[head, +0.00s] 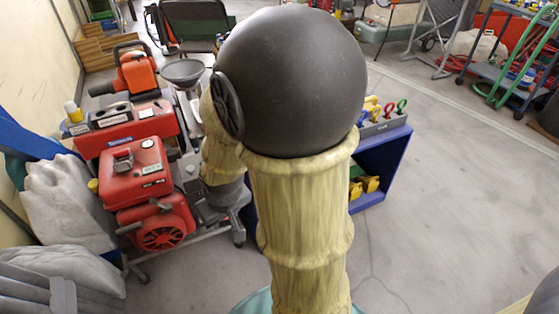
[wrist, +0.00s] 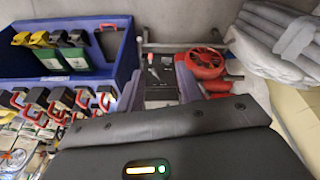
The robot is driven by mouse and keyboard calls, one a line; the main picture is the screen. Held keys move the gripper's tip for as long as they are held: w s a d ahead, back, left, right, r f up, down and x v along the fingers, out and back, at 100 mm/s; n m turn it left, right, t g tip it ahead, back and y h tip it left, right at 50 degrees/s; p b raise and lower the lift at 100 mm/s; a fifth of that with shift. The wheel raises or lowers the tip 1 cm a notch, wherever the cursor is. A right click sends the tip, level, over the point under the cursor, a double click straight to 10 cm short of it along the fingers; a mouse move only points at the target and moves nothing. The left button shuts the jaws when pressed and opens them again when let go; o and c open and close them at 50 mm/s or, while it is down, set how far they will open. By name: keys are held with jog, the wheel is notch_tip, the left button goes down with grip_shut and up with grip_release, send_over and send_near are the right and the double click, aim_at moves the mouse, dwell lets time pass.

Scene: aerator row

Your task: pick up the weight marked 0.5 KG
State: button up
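I cannot make out a weight marked 0.5 KG in either view, and no such marking is readable. My gripper (wrist: 160,82) shows in the wrist view with its two grey-purple fingers apart, so it is open. Between the fingers I see only a dark surface with small items, which looks farther off, and nothing is held. In the head view my own arm fills the middle and hides what lies behind it. The gripper is not visible there.
A blue shelf unit (head: 377,160) stands right of my arm, with coloured handles (head: 385,108) on top; it also shows in the wrist view (wrist: 128,58). A red machine (head: 138,170) on a cart stands left, beside grey sacks (head: 65,205). Floor (head: 450,190) at right is clear.

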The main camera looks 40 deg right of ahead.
jog(key=w+d+f+t+p, duration=0.2)
jog(key=w+d+f, duration=0.1)
jog(key=d, duration=0.5)
jog(key=w+d+f+t+p, duration=0.1)
jog(key=w+d+f+t, duration=0.15)
jog(key=d, duration=0.55)
jog(key=s+d+m+t+h+p, duration=0.2)
jog(key=d+t, duration=0.3)
jog(key=d, duration=0.6)
jog(key=shift+s+d+m+h+p, duration=0.15)
jog(key=shift+s+m+h+p, duration=0.15)
jog(key=shift+s+m+h, duration=0.1)
jog(key=shift+w+t, duration=0.1)
jog(key=shift+t, duration=0.15)
